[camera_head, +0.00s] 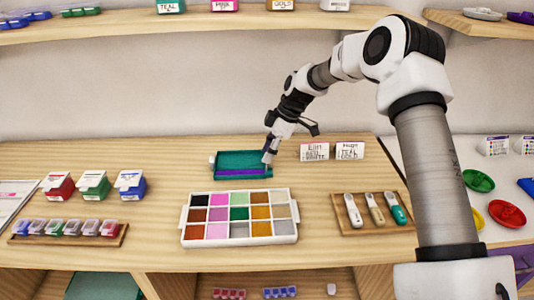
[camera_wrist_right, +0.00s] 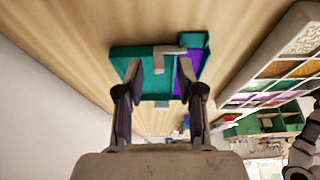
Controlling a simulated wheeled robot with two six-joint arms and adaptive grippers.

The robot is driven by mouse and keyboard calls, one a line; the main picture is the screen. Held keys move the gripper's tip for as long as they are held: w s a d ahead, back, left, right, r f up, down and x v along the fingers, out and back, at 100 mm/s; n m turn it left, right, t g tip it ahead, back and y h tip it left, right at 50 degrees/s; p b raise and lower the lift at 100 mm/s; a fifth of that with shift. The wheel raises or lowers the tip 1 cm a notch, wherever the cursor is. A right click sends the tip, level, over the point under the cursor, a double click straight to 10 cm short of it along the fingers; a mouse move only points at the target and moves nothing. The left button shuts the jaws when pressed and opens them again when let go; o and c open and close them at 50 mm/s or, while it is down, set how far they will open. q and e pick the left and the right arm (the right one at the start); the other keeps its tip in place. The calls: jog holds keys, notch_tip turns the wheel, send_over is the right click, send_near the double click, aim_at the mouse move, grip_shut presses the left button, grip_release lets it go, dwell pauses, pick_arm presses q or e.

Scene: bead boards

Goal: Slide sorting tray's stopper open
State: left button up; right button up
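The teal sorting tray (camera_head: 229,158) lies on the wooden counter behind the bead box, with a purple strip along its near side. In the right wrist view the tray (camera_wrist_right: 132,56) shows a grey L-shaped piece (camera_wrist_right: 168,50), which looks like the stopper, by the purple strip. My right gripper (camera_head: 268,158) points down at the tray's right end. In the wrist view its fingers (camera_wrist_right: 160,72) are apart, with the grey piece between or just beyond the tips; contact cannot be told. My left gripper is not in view.
A white bead box (camera_head: 239,242) with coloured compartments stands just in front of the tray. A wooden tray (camera_head: 345,221) with scoops is at right, and bead cartons (camera_head: 93,184) are at left.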

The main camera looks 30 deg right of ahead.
jog(key=shift+w+f, duration=0.15)
jog(key=shift+f, duration=0.3)
jog(key=shift+r, duration=0.1)
grip_shut()
jog(key=shift+w, duration=0.2)
grip_release()
jog(key=shift+d, duration=0.1)
jog(key=v, duration=0.7)
jog(key=shift+r, duration=0.2)
jog(key=shift+s+f, duration=0.1)
jog(key=shift+s, duration=0.05)
